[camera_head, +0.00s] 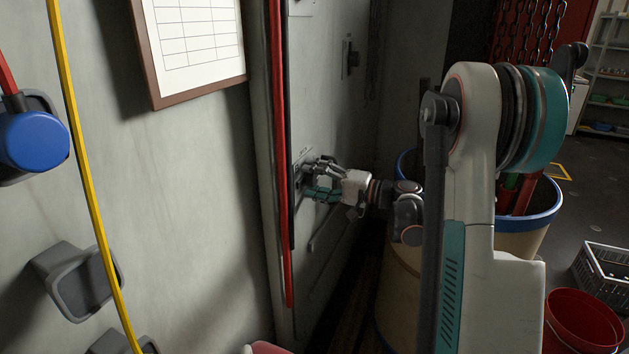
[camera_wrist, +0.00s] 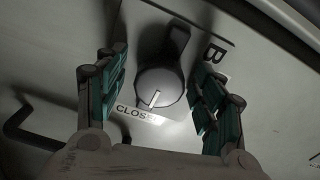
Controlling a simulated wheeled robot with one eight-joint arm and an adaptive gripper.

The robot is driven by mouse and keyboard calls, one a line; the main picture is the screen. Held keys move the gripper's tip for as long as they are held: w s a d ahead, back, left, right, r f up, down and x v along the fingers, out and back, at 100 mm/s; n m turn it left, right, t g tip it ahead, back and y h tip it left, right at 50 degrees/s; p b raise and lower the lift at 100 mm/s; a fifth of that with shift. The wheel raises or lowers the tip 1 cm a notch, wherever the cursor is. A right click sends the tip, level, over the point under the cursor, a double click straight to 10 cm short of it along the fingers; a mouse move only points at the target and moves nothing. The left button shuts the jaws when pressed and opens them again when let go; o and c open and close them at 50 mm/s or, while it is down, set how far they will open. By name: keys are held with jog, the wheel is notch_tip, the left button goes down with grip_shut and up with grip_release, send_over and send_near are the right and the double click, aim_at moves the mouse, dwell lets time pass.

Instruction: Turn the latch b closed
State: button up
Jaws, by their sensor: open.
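Latch b (camera_wrist: 160,86) is a round grey knob with a dark lever extending toward the top of the wrist view. A letter B stands to its right. A plate partly reading "CLOS" (camera_wrist: 132,114) lies below, and the white line on the knob points down toward that plate's right end. My gripper (camera_wrist: 162,72) is open, its teal-padded fingers on either side of the knob, apparently with gaps; I cannot tell whether they touch it. In the head view, my gripper (camera_head: 313,178) is at the grey panel, and its fingers largely hide the latch.
A second dark latch (camera_head: 350,58) sits higher on the panel. A red vertical strip (camera_head: 281,150) runs along the panel's left edge. A dark bar handle (camera_wrist: 22,128) lies left of the latch. A blue-rimmed barrel (camera_head: 530,235) stands behind my arm, with a red bucket (camera_head: 583,325) at lower right.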

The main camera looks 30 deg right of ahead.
jog(key=shift+s+d, duration=0.1)
jog(key=v, duration=1.1)
jog(key=shift+s+d, duration=0.25)
jog(key=shift+s, duration=0.05)
